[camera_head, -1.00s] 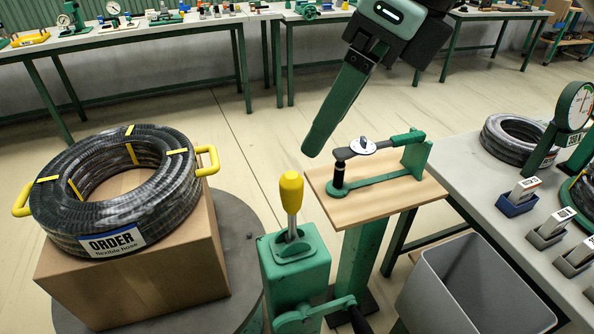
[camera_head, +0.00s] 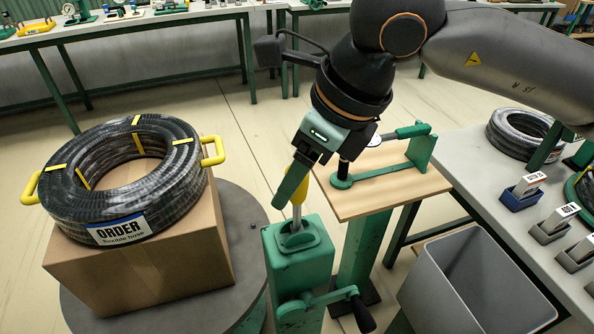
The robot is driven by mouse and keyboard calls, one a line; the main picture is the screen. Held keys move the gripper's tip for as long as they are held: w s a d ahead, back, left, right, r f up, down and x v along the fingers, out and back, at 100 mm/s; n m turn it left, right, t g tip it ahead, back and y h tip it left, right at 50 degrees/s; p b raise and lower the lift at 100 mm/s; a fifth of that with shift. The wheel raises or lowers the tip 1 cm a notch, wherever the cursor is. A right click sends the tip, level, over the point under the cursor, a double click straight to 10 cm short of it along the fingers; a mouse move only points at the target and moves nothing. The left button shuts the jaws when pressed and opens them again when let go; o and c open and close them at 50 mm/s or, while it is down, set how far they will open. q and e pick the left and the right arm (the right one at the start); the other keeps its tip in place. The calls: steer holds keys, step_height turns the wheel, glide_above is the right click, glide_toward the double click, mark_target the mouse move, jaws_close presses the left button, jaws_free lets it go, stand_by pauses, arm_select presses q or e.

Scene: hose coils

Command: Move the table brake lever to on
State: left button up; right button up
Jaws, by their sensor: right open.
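The brake lever (camera_head: 303,187) has a yellow knob on a metal shaft. It rises from the top of a green box (camera_head: 300,262) beside the round grey table (camera_head: 236,205), and looks roughly upright. My right gripper (camera_head: 290,188) reaches down from the upper right to the knob. Its green finger covers much of the knob, and the other finger is not clearly seen. The jaws are open; I cannot tell whether they touch the knob. My left gripper is not in view.
A black hose coil (camera_head: 125,185) with yellow handles lies on a cardboard box (camera_head: 150,270) on the round table. A wooden board with a green clamp device (camera_head: 385,170) stands just right of the lever. A grey bin (camera_head: 470,285) is at lower right.

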jaws_close()
stand_by(0.3)
stand_by(1.0)
